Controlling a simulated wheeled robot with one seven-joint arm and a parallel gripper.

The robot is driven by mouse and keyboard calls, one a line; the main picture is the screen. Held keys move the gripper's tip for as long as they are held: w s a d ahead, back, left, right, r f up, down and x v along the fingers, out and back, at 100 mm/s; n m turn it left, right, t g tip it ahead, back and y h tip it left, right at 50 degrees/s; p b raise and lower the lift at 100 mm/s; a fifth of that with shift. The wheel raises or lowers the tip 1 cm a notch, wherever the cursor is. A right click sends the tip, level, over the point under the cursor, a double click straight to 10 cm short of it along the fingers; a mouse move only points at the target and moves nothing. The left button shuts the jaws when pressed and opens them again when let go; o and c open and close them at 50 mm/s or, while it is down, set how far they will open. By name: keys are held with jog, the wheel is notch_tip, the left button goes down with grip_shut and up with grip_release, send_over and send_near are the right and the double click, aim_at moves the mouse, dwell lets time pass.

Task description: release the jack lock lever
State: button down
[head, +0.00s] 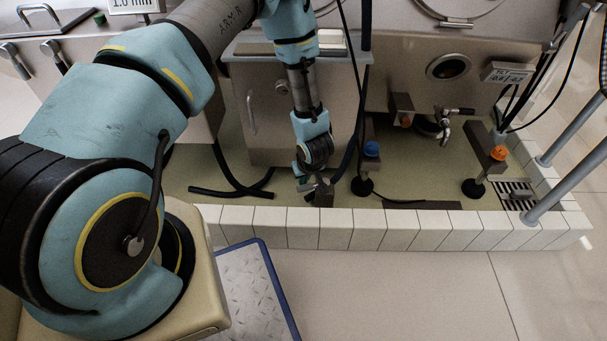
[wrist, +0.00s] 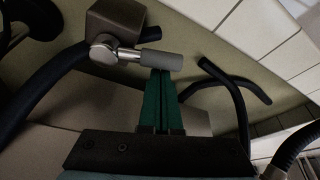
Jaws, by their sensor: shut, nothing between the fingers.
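A small lever with a grey cylindrical grip (wrist: 161,60) and a bright metal pivot (wrist: 103,50) sits on a brown-grey block (wrist: 117,22) in the wrist view. It looks like the jack lock lever. My gripper (wrist: 159,76) has its two green fingers shut together and empty. Their tips are right at the underside of the grip in the picture; I cannot tell whether they touch it. In the head view my gripper (head: 314,184) is low at the machine's foot, beside the block (head: 324,195), and the lever is largely hidden there.
A white tiled kerb (head: 390,229) runs just in front of the block. Black hoses (head: 232,191) lie on the floor to the left. A jack with a blue cap (head: 371,149) and one with an orange cap (head: 498,153) stand to the right. A floor drain (head: 514,193) is at far right.

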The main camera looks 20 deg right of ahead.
aim_at(308, 188)
jog(key=s+n+p, duration=0.1)
jog(key=n+p, duration=0.1)
jog(key=shift+s+a+r+n+y+p, duration=0.1)
jog(key=shift+s+r+n+y+p, duration=0.2)
jog(key=shift+s+y+p, duration=0.1)
jog(key=s+n+p, duration=0.1)
jog(key=s+n+y+p, duration=0.1)
jog(key=n, duration=0.1)
jog(key=shift+f+n+p, duration=0.15)
jog(key=shift+n+p, duration=0.15)
jog(key=shift+s+d+f+n+g+y+p, duration=0.1)
jog(key=shift+s+d+n+g+y+p, duration=0.3)
jog(key=shift+n, duration=0.55)
jog(key=shift+s+d+n+g+y+p, duration=0.2)
jog(key=shift+s+n, duration=0.25)
jog(key=shift+n, duration=0.45)
jog(key=shift+s+d+f+n+g+y+p, duration=0.1)
jog(key=shift+s+d+n+g+y+p, duration=0.3)
jog(key=shift+n, duration=0.55)
jog(key=shift+s+a, duration=0.1)
jog(key=shift+a, duration=0.1)
